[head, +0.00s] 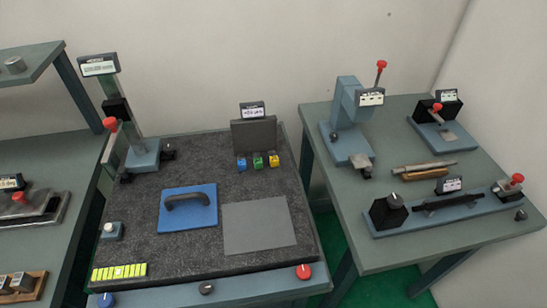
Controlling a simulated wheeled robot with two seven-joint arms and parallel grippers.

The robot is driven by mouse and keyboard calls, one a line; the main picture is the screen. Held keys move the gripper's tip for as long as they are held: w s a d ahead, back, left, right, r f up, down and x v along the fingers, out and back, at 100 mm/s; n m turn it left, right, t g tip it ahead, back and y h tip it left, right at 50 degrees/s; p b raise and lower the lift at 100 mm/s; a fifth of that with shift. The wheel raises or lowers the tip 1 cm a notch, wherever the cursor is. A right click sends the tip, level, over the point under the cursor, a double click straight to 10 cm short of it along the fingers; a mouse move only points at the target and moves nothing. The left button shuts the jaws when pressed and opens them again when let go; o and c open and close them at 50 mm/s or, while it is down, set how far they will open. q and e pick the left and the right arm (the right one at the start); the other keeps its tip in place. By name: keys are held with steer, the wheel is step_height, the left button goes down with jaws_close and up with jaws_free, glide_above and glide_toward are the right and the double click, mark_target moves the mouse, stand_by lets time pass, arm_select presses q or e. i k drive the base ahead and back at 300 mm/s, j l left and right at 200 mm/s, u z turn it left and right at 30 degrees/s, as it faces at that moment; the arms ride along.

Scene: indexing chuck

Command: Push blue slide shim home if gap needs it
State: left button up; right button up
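Three small coloured blocks sit in a row at the foot of a dark upright block (254,136): a blue one (241,164), a green one (258,161) and a yellow one (274,160). The blue one is leftmost, and it may be the blue slide shim. Any gap beside it is too small to tell. A larger blue plate (188,222) with a dark arched handle (187,199) lies on the dark speckled slab (180,262). Neither of my grippers is in view.
A grey sheet (258,226) lies right of the blue plate. A yellow-green strip (119,271) lies front left. A gauge stand (142,156) rises at the back left. The right table (410,245) holds a lever press (348,120) and a long fixture (445,206).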

mark_target(241, 162)
steer(key=k+l+z, duration=0.15)
steer(key=z, duration=0.3)
steer(key=k+l+z, duration=0.2)
steer(key=z, duration=0.2)
steer(key=k, duration=0.05)
